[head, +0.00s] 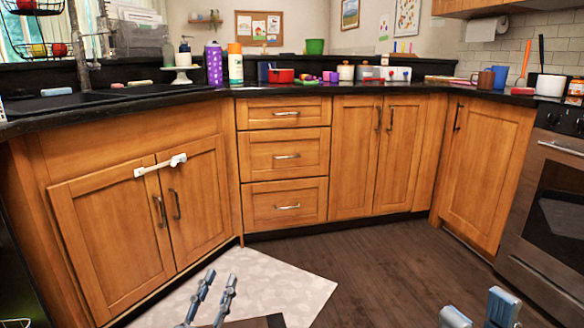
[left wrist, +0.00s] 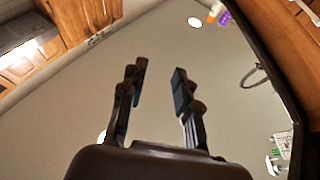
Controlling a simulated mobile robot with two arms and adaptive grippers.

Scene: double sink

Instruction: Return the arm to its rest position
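My left gripper (head: 213,295) is low at the bottom of the head view, in front of the sink cabinet and over the pale mat. Its two fingers stand apart with nothing between them. In the left wrist view the same gripper (left wrist: 157,82) is open and empty, with the ceiling behind it. My right gripper (head: 478,312) is at the bottom right edge of the head view. Its two fingertips are apart with bare floor between them; the rest of it is cut off by the frame.
A black double sink (head: 60,101) is set in the dark counter at left. Wooden cabinet doors (head: 113,240) with a white strap latch (head: 160,165) are below. The counter (head: 345,88) holds many items. An oven (head: 545,215) stands at right. The dark wood floor (head: 385,270) is clear.

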